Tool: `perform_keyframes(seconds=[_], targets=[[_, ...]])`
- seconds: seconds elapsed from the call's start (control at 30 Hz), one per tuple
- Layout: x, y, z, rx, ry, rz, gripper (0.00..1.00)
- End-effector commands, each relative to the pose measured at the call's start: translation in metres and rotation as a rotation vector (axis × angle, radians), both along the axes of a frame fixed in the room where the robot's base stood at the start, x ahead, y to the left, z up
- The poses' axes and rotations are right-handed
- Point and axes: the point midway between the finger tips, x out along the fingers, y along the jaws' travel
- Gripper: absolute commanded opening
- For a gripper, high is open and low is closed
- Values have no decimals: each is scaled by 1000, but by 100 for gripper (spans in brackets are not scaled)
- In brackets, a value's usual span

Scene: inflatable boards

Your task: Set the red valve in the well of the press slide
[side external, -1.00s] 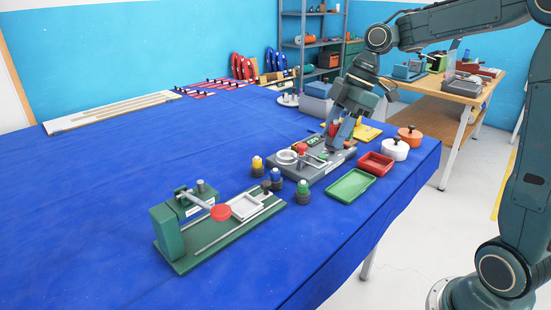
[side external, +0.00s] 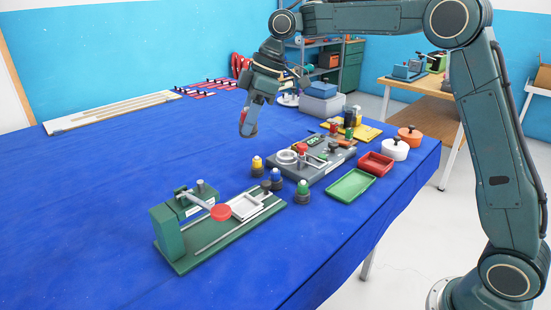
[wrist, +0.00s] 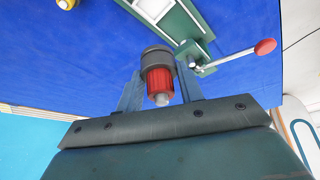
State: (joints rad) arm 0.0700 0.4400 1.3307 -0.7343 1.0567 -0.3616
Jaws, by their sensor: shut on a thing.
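The red valve (wrist: 158,80), with a dark collar and a pale tip, is between the two fingers of my gripper (wrist: 160,91) in the wrist view. In the side view my gripper (side external: 247,133) is shut on it, high above the blue cloth and behind the press; a bit of red shows at the fingers. The green press (side external: 188,235) stands at the front of the table. Its slide (side external: 262,196) carries a pale square frame around the well, which looks empty. The press lever's red knob (side external: 221,212) hangs beside the slide.
Yellow (side external: 257,164), blue (side external: 276,180) and green (side external: 303,191) valves stand between the press and a grey fixture (side external: 325,168). Green (side external: 351,186) and red (side external: 375,164) trays and lidded pots lie to the right. The cloth left of the press is clear.

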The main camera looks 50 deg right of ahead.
Motion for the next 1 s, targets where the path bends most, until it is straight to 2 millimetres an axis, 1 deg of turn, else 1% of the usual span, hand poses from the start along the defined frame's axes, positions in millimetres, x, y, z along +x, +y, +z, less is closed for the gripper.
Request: perform_keyframes(seconds=[0.03, 0.1, 0.2, 0.43, 0.57, 0.73, 1.0], targets=[[4, 7, 0, 1, -2, 1, 14], [8, 13, 1, 2, -2, -4, 14], [11, 18, 1, 4, -2, -7, 14], [12, 19, 0, 5, -1, -9, 14], [11, 20, -8, 5, 1, -9, 14], [11, 20, -30, 4, 1, -8, 14], [11, 19, -81, 4, 3, -9, 14]])
